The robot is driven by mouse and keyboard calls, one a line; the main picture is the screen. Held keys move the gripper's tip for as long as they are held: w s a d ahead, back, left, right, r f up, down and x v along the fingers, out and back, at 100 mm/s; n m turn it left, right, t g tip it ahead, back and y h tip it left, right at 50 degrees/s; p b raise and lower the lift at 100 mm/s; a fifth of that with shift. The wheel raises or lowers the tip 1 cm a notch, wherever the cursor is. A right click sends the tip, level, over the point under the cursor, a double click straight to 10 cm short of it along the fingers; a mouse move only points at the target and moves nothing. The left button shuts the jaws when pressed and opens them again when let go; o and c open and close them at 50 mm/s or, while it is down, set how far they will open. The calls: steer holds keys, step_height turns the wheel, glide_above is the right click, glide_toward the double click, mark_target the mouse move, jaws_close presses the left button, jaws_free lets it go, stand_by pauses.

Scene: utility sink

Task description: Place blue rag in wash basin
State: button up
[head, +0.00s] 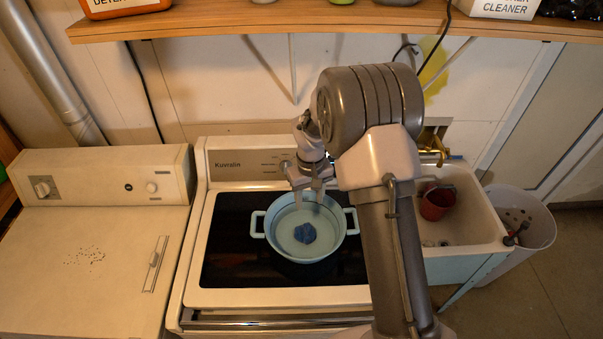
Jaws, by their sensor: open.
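The blue rag (305,233) lies crumpled on the bottom of a light blue two-handled basin (257,231). The basin stands on the black top of a white appliance. My gripper (308,200) is open and empty at the far side of the basin, with its fingers over the basin's back part. The rag lies apart from the fingers, nearer the front of the basin. My arm hides part of the area to the right of the basin.
A white utility sink (480,215) with a red cup (437,202) stands at the right, beside a white bin (527,215). A beige appliance (90,260) is at the left. A wooden shelf (290,18) with bottles runs above.

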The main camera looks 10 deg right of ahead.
steer(key=s+a+r+m+t+b, duration=0.25)
steer(key=s+r+b, duration=0.25)
steer(key=s+b, duration=0.85)
steer(key=s+a+f+m+t+y+b, duration=0.1)
steer(key=s+f+b, duration=0.2)
steer(key=s+b, duration=0.4)
steer(key=s+a+f+m+t+y+b, duration=0.1)
steer(key=s+f+m+t+b, duration=0.1)
steer(key=s+b, duration=0.5)
steer(key=shift+a+f+b, duration=0.2)
steer(key=shift+f+b, duration=0.4)
steer(key=shift+f, duration=0.3)
steer(key=shift+m, duration=0.25)
